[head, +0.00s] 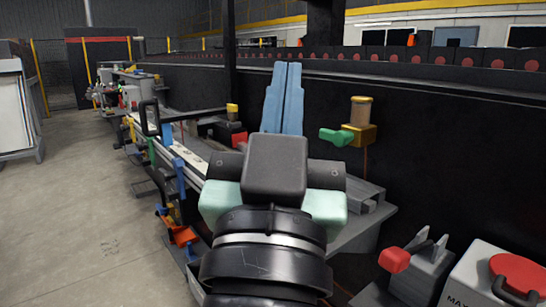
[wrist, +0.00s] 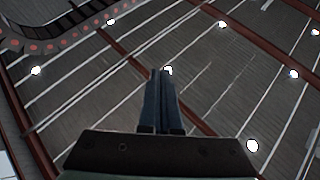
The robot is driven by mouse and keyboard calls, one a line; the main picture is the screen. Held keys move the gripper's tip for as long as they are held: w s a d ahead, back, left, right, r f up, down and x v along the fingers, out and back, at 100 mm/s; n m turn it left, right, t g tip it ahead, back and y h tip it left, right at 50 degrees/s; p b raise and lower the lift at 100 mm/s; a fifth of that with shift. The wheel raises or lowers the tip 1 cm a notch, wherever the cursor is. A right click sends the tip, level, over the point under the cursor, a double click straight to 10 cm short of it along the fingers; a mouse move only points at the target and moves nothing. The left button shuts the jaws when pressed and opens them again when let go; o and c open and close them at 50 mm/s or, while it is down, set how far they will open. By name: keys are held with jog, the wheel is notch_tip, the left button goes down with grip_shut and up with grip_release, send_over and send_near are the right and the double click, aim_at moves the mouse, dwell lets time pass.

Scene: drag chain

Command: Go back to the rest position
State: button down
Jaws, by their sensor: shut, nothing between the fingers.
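My gripper (head: 283,68) shows in the head view at the middle. Its two blue fingers point upward and lie side by side, shut with nothing between them. In the wrist view, my gripper (wrist: 161,72) points up toward the ceiling (wrist: 215,75), with its fingers together. My arm and gripper body fill the lower middle of the head view and hide part of the bench behind them.
A long black wall (head: 440,140) stands behind the gripper. A yellow fixture with a green handle (head: 337,137) is to its right. A red-tipped clamp (head: 395,260) and a red-topped box (head: 517,272) are at lower right. Open floor (head: 85,215) lies to the left.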

jog(key=s+r+n+t+y+p, duration=0.1)
jog(key=s+r+p, duration=0.1)
jog(key=r+p, duration=0.5)
jog(key=s+a+r+n+t+y+p, duration=0.1)
jog(key=s+r+y+p, duration=0.1)
jog(key=r+p, duration=0.6)
notch_tip(320, 180, up, 6)
jog(key=shift+s+f+t, duration=0.15)
jog(key=shift+s+t, duration=0.15)
jog(key=shift+s, duration=0.25)
jog(key=shift+a, duration=0.1)
